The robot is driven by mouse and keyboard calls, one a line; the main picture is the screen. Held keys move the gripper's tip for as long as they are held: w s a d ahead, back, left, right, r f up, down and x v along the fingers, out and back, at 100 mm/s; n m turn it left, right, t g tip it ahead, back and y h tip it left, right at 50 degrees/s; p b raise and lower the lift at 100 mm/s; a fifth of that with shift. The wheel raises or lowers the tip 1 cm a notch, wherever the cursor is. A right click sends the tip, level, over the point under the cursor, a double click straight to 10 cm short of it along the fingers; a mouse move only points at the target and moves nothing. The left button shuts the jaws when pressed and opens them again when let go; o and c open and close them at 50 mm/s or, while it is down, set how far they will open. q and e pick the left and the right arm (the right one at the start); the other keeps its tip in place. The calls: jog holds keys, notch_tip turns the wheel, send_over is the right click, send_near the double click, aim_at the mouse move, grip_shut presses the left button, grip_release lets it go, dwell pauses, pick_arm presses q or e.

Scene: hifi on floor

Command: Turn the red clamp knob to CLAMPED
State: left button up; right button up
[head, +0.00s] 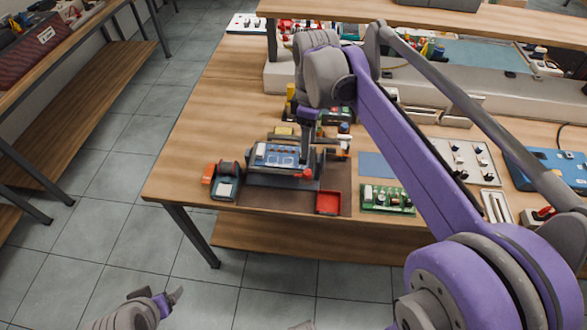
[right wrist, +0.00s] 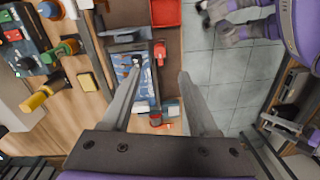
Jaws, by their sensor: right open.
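The red clamp knob (head: 304,174) is on the front right part of a grey fixture (head: 262,180) that carries a blue board (head: 278,155). In the right wrist view the knob (right wrist: 159,54) shows as a small red bar, beyond the tips and between the lines of the fingers. Its marking is too small to read. My right gripper (head: 305,158) points down over the fixture, open, with nothing between its fingers (right wrist: 160,74). I cannot tell whether a finger touches the fixture. My left gripper (head: 172,297) hangs low over the floor, far from the table.
A red tray (head: 328,203) lies right of the fixture at the table's front edge. A green circuit board (head: 387,198) is further right. An orange and dark device (head: 226,183) stands close on the left. A yellow-handled tool (right wrist: 38,98) and other parts crowd behind the fixture.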

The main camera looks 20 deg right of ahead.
aim_at(308, 172)
jog(key=f, duration=1)
jog(key=shift+s+f+b, duration=0.2)
jog(key=shift+b, duration=0.15)
jog(key=shift+c, duration=0.2)
grip_shut()
